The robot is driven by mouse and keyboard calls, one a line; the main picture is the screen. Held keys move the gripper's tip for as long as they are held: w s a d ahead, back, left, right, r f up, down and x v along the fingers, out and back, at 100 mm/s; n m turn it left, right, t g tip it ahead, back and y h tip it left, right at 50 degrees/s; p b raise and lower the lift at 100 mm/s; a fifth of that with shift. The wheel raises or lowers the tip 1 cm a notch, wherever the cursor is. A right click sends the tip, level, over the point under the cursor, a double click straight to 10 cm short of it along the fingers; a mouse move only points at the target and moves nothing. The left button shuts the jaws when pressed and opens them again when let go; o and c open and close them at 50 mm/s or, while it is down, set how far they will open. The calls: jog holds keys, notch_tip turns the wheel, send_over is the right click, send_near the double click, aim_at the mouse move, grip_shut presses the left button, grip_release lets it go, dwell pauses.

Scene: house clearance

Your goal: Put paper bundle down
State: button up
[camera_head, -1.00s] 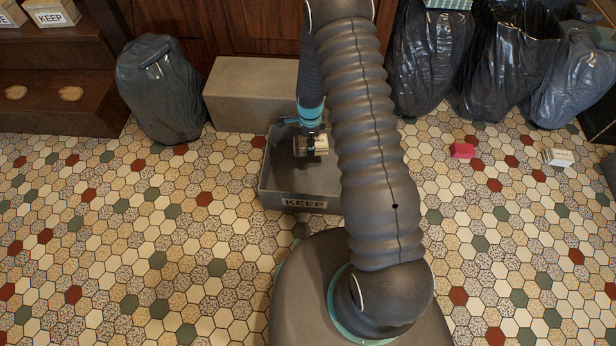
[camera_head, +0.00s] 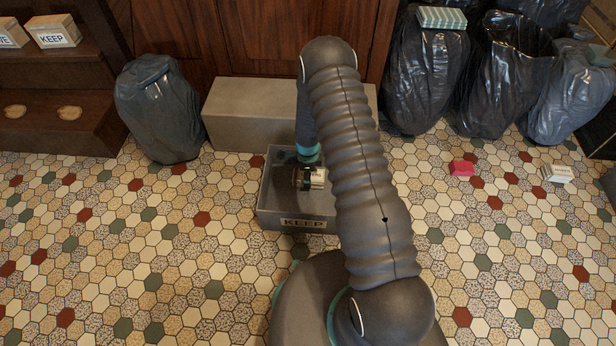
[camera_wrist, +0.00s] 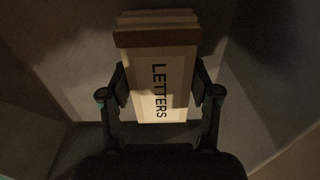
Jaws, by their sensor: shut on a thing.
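The paper bundle (camera_wrist: 158,75) is a pale stack marked LETTERS with a dark band across its far end. My gripper (camera_wrist: 160,92) is shut on it, one finger on each side. In the head view the bundle (camera_head: 318,178) shows beside my gripper (camera_head: 305,178), inside the outline of the grey KEEP bin (camera_head: 270,208). The wrist view shows the bin's shadowed walls around the bundle. I cannot tell whether the bundle touches the bin floor. My arm hides the bin's right side.
A stone-coloured block (camera_head: 240,112) stands behind the bin. A filled dark bag (camera_head: 158,110) is at the left, and several black bags (camera_head: 430,75) stand at the right. A pink item (camera_head: 461,168) and a pale bundle (camera_head: 557,174) lie on the floor. The left floor is clear.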

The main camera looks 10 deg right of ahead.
jog(key=shift+f, duration=0.25)
jog(key=shift+f, duration=0.2)
jog(key=o, duration=1.2)
jog(key=shift+r, duration=0.1)
jog(key=shift+o, duration=0.2)
